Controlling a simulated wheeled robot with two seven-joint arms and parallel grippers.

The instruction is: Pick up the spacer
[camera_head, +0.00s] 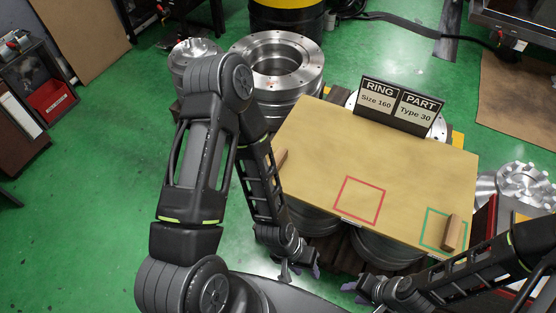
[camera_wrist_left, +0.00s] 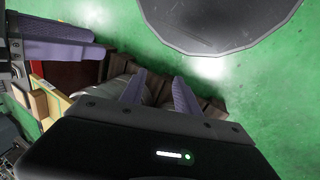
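A tan, wood-coloured block (camera_head: 452,232), which looks like the spacer, stands in the green square at the right of the tan tabletop (camera_head: 320,150). A second tan block (camera_head: 281,158) is at the table's left edge, partly hidden by my left arm; I cannot tell which is the spacer. My left gripper (camera_head: 302,268) is low in front of the table's near edge, empty; its two purple fingers (camera_wrist_left: 160,92) stand apart in the left wrist view. My right gripper (camera_head: 357,292) is near the front edge, its fingertips apart and empty. Neither gripper touches a block.
An empty red square (camera_head: 360,201) is marked mid-table. A sign (camera_head: 398,105) reading "RING Size 160, PART Type 30" stands at the back. Metal flanges (camera_head: 277,60) are stacked behind left, and more metal parts (camera_head: 524,185) are at right. The tabletop's middle is clear.

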